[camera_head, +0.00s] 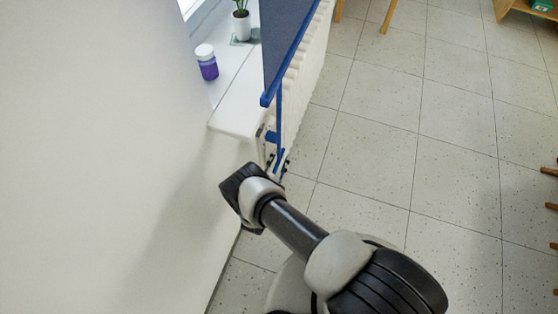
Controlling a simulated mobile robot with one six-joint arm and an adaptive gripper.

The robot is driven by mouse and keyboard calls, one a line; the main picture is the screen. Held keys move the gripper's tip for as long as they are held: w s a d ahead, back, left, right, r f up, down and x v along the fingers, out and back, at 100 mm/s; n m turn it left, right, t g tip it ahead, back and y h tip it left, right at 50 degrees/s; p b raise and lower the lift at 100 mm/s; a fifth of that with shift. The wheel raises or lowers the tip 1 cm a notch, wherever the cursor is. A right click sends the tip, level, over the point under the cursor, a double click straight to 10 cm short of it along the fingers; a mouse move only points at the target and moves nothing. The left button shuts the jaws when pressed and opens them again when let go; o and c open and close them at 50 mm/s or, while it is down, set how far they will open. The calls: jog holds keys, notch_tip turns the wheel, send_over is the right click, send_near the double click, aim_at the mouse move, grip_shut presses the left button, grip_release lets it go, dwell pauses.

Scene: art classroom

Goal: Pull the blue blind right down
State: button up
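The blue blind (282,38) hangs at the window, top centre, with a brighter blue bar along its bottom edge. A thin blue pull (279,120) hangs down from that bar near its close end. My gripper (277,162) is at the lower end of the pull, just beyond my dark wrist. Small dark finger parts show on both sides of the pull's lower end. My wrist hides most of the gripper, so I cannot tell whether the fingers touch or grip the pull.
The white window sill (237,108) holds a purple jar with a white lid (207,62) and a potted plant (241,24). A white radiator (309,62) stands below the sill. A plain wall fills the left. The tiled floor at the centre right is clear; wooden furniture legs (551,205) show at the right edge.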

jog(key=shift+c, duration=0.2)
jog(key=c, duration=0.6)
jog(key=shift+f, duration=0.1)
grip_shut()
jog(key=shift+d, duration=0.1)
